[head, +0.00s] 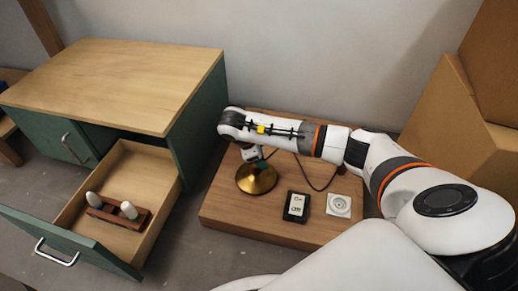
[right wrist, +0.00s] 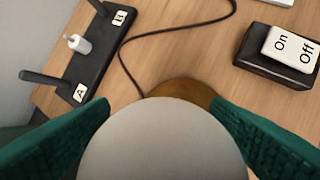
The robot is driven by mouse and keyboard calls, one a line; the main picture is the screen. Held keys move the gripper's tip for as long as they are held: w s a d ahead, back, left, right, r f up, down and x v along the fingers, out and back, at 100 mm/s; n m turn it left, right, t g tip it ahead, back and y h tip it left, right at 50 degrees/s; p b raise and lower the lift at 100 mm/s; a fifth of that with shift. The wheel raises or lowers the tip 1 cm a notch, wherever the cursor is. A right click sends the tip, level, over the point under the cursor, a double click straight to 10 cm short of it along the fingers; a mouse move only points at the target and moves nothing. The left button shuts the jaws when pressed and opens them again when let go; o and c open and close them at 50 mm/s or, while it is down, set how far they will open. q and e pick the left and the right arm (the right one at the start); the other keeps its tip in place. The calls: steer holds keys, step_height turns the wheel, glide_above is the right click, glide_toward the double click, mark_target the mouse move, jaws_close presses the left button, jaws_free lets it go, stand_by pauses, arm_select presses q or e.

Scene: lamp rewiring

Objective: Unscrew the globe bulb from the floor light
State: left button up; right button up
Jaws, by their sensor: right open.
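The globe bulb (right wrist: 165,145) is large, round and pale in the right wrist view. It sits between the green fingers of my right gripper (right wrist: 160,104), which is open with a finger on either side. Whether the fingers touch the glass I cannot tell. The floor light's brass base (head: 257,181) stands on the wooden board in the head view, and part of it shows behind the bulb in the right wrist view (right wrist: 185,90). My right arm and gripper hide the bulb in the head view. My left gripper is not in view.
An On/Off switch (head: 296,206) and a white socket (head: 339,206) lie on the board (head: 250,228). A black rack (right wrist: 95,60) marked A and B is beside a cable. An open drawer (head: 150,165) at left holds a wooden holder (head: 112,214) with two white bulbs.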

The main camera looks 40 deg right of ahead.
steer(key=shift+c, duration=0.4)
steer(key=c, duration=0.9)
steer(key=shift+r+n+t, duration=0.15)
steer(key=shift+n+t, duration=0.15)
steer(key=shift+n, duration=0.4)
steer(key=shift+w+n+t+p, duration=0.1)
steer(key=shift+n+t+p, duration=0.35)
steer(key=shift+n, duration=0.45)
steer(key=n, duration=0.1)
steer(key=n+t+y, duration=0.1)
steer(key=n, duration=0.3)
steer(key=shift+w+a+t+y, duration=0.2)
steer(key=shift+w+t+y, duration=0.15)
steer(key=shift+y, duration=0.05)
steer(key=n+t+y, duration=0.1)
steer(key=n, duration=0.3)
steer(key=shift+a, duration=0.1)
steer(key=n+y, duration=0.1)
steer(key=n, duration=0.1)
steer(key=n+y, duration=0.1)
steer(key=n, duration=0.1)
steer(key=shift+w+a, duration=0.2)
steer(key=shift+a, duration=0.1)
